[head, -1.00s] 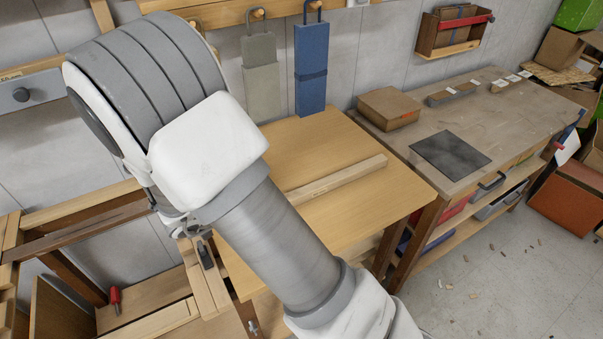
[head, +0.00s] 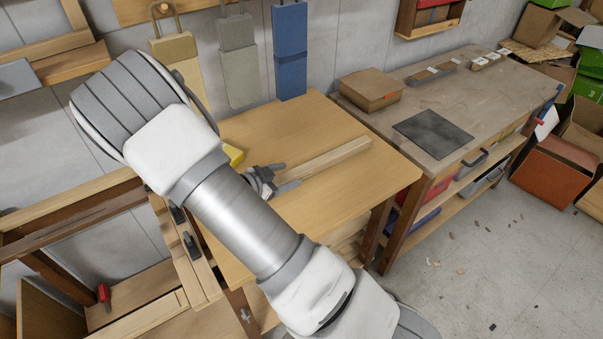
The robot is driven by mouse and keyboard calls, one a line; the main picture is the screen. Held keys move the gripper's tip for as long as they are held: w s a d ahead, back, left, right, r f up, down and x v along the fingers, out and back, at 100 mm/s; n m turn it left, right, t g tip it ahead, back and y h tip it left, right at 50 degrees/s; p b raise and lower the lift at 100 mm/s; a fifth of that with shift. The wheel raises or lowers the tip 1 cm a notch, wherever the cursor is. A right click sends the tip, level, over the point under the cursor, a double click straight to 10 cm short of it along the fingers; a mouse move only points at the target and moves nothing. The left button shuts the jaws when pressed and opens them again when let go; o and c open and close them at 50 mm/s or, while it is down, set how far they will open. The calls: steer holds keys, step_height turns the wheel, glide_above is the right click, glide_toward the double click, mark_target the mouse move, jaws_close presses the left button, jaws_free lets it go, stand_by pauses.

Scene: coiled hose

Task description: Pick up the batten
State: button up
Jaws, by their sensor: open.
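The batten (head: 326,159) is a long, pale wooden bar lying on the light wood table (head: 370,200). It runs from the middle of the table towards its back right. My gripper (head: 279,178) shows just past my arm, at the batten's near left end. Its dark fingers are spread, one towards the far side and one towards the near side of that end. I cannot tell whether they touch the batten. My arm hides the rest of the gripper and the left part of the table.
A yellow object (head: 233,155) sits behind my arm on the table. A workbench to the right carries a cardboard box (head: 370,90) and a dark square plate (head: 433,138). Blue (head: 290,50) and grey-green (head: 238,62) pieces hang on the wall. The table's front right is clear.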

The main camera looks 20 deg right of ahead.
mark_target(298, 172)
steer(key=x, duration=0.5)
steer(key=shift+s+d+r, duration=0.1)
steer(key=shift+s+d, duration=0.05)
steer(key=shift+d, duration=0.05)
jaws_close()
